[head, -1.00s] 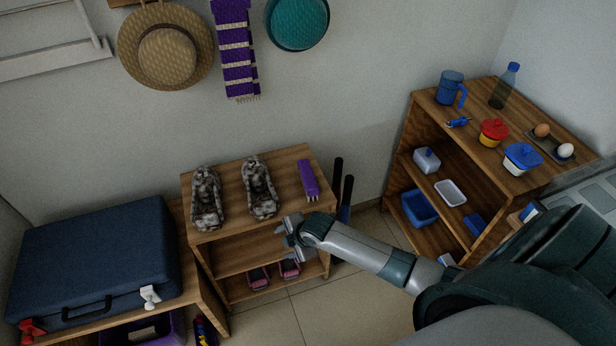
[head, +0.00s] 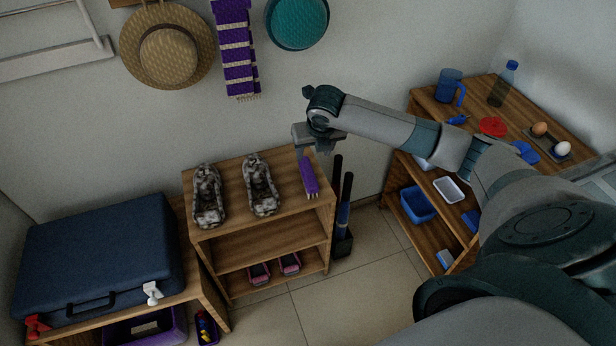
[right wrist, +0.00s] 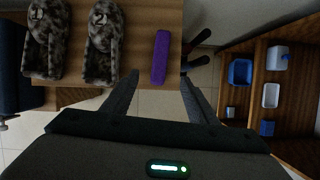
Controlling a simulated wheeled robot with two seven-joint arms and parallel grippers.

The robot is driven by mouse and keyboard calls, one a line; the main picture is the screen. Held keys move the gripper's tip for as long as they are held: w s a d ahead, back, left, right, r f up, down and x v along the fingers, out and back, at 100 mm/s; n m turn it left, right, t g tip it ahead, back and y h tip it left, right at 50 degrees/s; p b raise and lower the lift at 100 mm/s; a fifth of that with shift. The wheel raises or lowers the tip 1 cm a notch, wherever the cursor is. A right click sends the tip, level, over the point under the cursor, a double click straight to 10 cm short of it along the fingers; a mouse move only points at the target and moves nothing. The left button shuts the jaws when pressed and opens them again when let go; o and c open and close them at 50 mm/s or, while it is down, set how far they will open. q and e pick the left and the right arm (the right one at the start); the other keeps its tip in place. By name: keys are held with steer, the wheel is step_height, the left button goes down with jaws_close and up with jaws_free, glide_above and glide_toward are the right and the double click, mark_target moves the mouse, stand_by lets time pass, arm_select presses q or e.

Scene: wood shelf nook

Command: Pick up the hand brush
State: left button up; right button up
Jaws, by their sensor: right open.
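A purple oblong thing, which looks like the hand brush (head: 310,178), lies on top of the small wooden shelf near its right end. Small pale bits show at its near end. In the right wrist view the hand brush (right wrist: 160,57) lies ahead, roughly in line with the gap between the fingers. My right gripper (head: 313,153) is open and empty. It is above the back right part of the shelf, with its fingers close to the brush's far end in the picture. Both fingers show in the right wrist view (right wrist: 160,82). My left gripper is not in view.
Two patterned fur shoes (head: 208,195) stand left of the brush on the small shelf (head: 228,232). Dark upright handles (head: 346,195) stand on the shelf's right. A blue suitcase (head: 98,258) is at left. Another shelf (head: 425,160) with household items stands at right, partly hidden by my arm.

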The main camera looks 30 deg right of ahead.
steer(key=p, duration=0.2)
glide_toward(308, 171)
steer(key=x, duration=0.4)
steer(key=shift+a+f, duration=0.15)
steer(key=shift+f, duration=0.5)
steer(key=shift+w+f, duration=0.15)
steer(key=shift+f, duration=0.15)
steer(key=shift+w+d+f, duration=0.15)
steer(key=shift+d+f, duration=0.05)
steer(key=shift+f, duration=0.1)
steer(key=x, duration=0.2)
steer(key=shift+w+d+f, duration=0.1)
steer(key=shift+w+f, duration=0.1)
steer(key=shift+f, duration=0.05)
steer(key=shift+w+d+f, duration=0.1)
steer(key=shift+w+f, duration=0.1)
steer(key=shift+f, duration=0.35)
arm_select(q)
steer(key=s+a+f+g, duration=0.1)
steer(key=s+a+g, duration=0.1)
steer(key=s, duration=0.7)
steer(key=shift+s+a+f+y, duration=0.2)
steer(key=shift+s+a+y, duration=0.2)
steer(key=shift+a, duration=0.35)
